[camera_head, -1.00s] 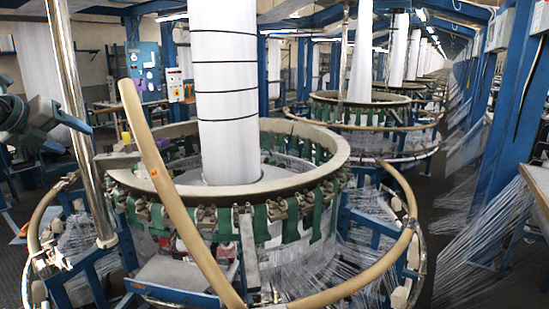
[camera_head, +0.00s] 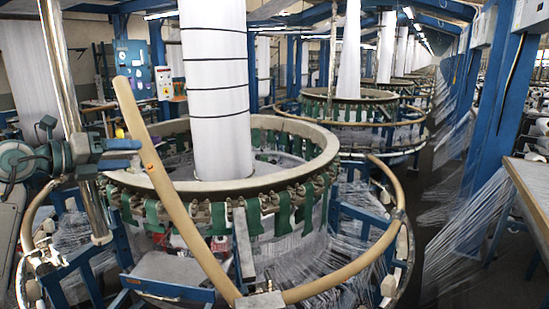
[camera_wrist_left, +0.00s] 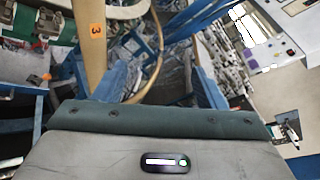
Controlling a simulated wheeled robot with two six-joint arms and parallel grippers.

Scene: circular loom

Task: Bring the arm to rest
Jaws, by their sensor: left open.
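My left gripper (camera_head: 122,154) is at the left of the head view, pointing right. My left arm (camera_head: 15,170) comes in from the left edge. In the left wrist view, the tan rail (camera_wrist_left: 93,60) with an orange tag marked 3 shows beyond the gripper's body. My right gripper is out of view.
The circular loom has a pale ring (camera_head: 265,184), green straps and a tall white fabric tube (camera_head: 215,110). White threads spread below it. More looms stand behind. Blue columns (camera_head: 492,130) and a table (camera_head: 530,185) are on the right, past a dark aisle.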

